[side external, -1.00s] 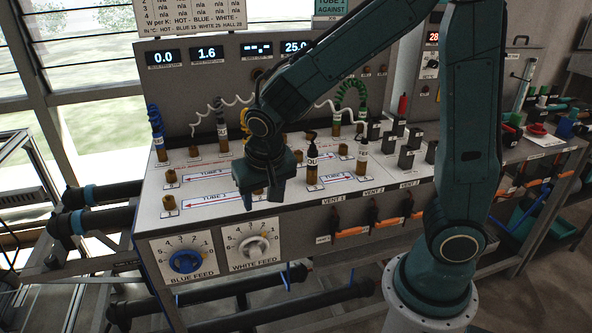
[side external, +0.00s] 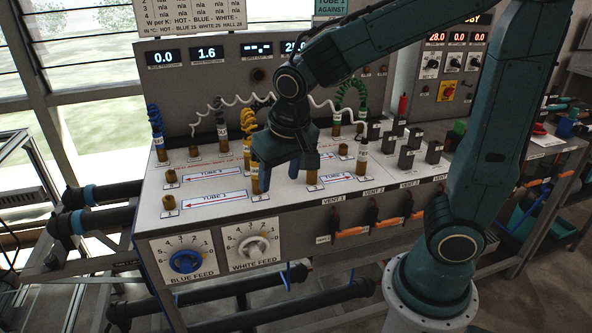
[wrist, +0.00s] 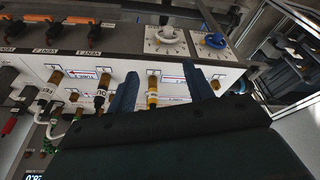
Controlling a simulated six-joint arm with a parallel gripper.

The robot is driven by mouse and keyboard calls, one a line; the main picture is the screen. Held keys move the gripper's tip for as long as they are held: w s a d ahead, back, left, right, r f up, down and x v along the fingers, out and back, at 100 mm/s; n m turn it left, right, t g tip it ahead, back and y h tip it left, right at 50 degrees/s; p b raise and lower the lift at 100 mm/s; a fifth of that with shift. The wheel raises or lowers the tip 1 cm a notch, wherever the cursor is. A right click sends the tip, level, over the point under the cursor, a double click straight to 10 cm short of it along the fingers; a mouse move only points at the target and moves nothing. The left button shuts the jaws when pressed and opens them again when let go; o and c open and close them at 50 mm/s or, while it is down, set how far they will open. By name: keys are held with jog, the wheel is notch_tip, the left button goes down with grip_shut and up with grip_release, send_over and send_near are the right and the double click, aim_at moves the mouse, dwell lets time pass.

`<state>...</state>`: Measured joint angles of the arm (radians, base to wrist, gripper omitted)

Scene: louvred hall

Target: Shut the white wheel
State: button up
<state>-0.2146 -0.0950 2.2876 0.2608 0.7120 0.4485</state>
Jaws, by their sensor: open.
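The white wheel is the white knob (side external: 252,248) on the WHITE FEED dial, on the bench's front panel at lower left. Its dial runs from 0 to 6, and the exact setting is too small to read. In the wrist view the knob (wrist: 168,36) is near the top, beyond my fingers. My gripper (side external: 290,176) is open above the bench top, behind and above the wheel and apart from it. In the wrist view my gripper (wrist: 161,92) has its two blue fingers spread, and a yellow-banded hose end (wrist: 152,95) appears between them.
The blue feed knob (side external: 186,262) is just left of the white one. Brass pegs and hose ends stand on the bench top, including a yellow-hose end (side external: 255,178) beside my gripper. Orange vent handles (side external: 352,232) line the front to the right. Space before the dials looks clear.

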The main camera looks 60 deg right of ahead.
jog(key=shift+w+f, duration=0.1)
jog(key=m+g+y, duration=0.1)
jog(key=m+g, duration=0.2)
jog(key=m, duration=0.1)
send_over(255, 251)
notch_tip(255, 251, down, 14)
jog(key=f, duration=0.1)
jog(key=shift+w+a+r, duration=0.1)
jog(key=shift+w+r, duration=0.05)
jog(key=shift+r, duration=0.1)
jog(key=shift+f, duration=6.9)
jog(key=c, duration=1)
